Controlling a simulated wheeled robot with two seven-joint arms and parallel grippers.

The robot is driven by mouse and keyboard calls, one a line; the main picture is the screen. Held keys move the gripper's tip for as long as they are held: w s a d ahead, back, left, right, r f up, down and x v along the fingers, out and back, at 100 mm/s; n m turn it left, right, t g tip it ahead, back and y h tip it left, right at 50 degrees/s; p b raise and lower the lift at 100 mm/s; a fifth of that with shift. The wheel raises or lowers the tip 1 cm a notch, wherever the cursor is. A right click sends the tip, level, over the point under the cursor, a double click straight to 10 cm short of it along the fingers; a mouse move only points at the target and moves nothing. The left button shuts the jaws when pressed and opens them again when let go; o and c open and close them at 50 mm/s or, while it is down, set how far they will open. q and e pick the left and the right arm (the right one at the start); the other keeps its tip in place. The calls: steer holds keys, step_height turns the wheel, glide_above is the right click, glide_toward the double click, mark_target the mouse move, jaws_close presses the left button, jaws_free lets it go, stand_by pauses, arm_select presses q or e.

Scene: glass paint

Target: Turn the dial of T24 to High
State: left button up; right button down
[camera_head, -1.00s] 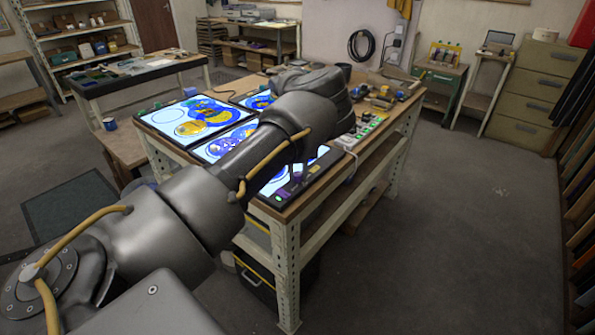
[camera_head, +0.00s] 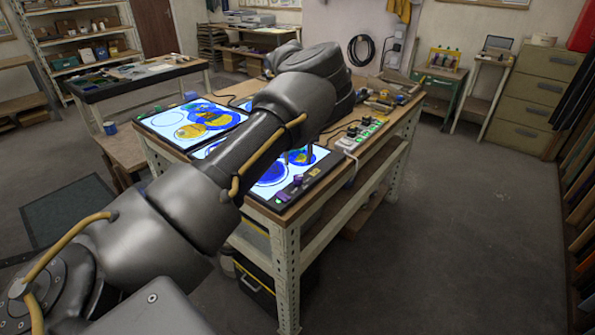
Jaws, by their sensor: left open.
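Several lit panels with blue and yellow painted glass lie on the workbench (camera_head: 262,205). The nearest lit panel (camera_head: 268,174) has a strip along its front edge with small controls, a purple part (camera_head: 298,180) and a green mark. I cannot read which panel is T24, nor a dial setting. My left arm crosses over the bench and hides much of the middle panels. My left gripper (camera_head: 298,157) points down over the nearest panel, mostly hidden behind the arm; it is open, and I cannot tell if it touches anything. My right gripper is out of view.
A power strip (camera_head: 352,144) with green lights and a cable lies at the bench's right edge. Tools and small items lie at the back right of the bench. A dark case (camera_head: 256,280) sits under it. The floor to the right is clear.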

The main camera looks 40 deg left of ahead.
mark_target(297, 176)
arm_select(q)
steer(key=shift+r, duration=2.2)
steer(key=shift+s+a, duration=0.1)
